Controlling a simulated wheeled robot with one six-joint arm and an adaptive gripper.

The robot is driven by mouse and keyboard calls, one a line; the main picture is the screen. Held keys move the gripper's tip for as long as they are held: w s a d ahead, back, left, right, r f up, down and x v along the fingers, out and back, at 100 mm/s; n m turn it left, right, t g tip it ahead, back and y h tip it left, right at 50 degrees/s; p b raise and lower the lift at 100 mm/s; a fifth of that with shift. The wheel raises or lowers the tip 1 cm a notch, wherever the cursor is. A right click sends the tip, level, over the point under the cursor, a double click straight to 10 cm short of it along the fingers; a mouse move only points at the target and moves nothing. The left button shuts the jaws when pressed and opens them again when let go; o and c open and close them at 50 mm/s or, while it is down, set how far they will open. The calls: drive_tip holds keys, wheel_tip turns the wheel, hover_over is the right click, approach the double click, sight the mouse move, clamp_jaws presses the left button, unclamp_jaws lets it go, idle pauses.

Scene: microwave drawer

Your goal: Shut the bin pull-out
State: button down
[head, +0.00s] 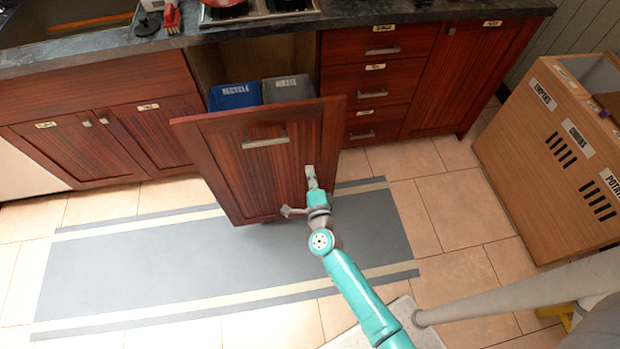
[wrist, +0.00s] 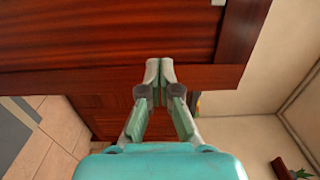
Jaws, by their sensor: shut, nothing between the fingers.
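The bin pull-out (head: 225,160) is open, its red-brown front standing out from the cabinet row. A bar handle (head: 265,143) is near the top of the front. Inside, behind the front, are a blue recycle bin (head: 235,96) and a grey bin (head: 288,89). My gripper (head: 309,170) is shut and empty at the right part of the pull-out's front. In the wrist view, the closed fingertips (wrist: 159,65) are over the edge of a red-brown wooden panel (wrist: 110,40); I cannot tell whether they touch it.
A drawer stack (head: 375,80) is to the right of the opening and closed doors (head: 105,140) are to the left. A grey mat (head: 120,270) lies on the tiled floor. A labelled wooden cabinet (head: 550,160) stands at the right.

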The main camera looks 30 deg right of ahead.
sight(304, 142)
drive_tip(key=x, duration=0.9)
drive_tip(key=shift+w+d, duration=0.2)
drive_tip(key=shift+w, duration=0.05)
drive_tip(key=shift+w, duration=0.1)
